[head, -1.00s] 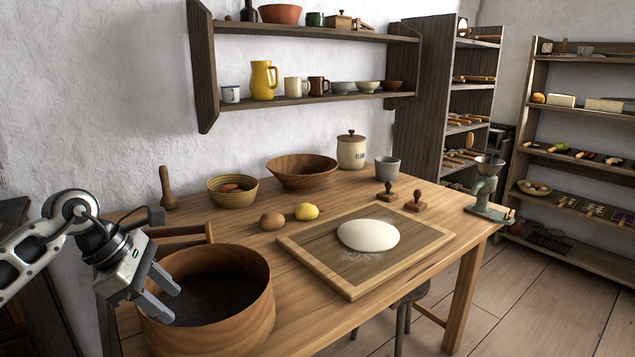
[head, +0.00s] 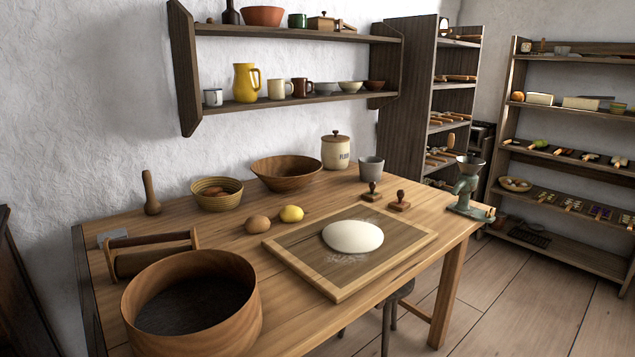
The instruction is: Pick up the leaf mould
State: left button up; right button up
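Two small dark wooden pieces with knob handles, a first stamp-like piece (head: 371,192) and a second, redder one (head: 400,202), stand upright at the back right edge of the board. Their undersides are hidden, and I cannot tell whether either is the leaf mould. No leaf shape can be made out on anything in view. A pale round of dough (head: 352,236) lies on the framed board (head: 300,272). Neither of my grippers is in view.
A large round wooden sieve (head: 240,325) stands at the table's front left, with a roller frame (head: 150,240) behind it. An egg (head: 257,224), lemon (head: 291,213), bowls and a grey cup (head: 371,169) stand behind the board. A green grinder (head: 468,188) is at the right corner.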

aim_at(370, 196)
jog(key=z, duration=1.85)
jog(key=i, duration=5.4)
jog(key=u, duration=3.85)
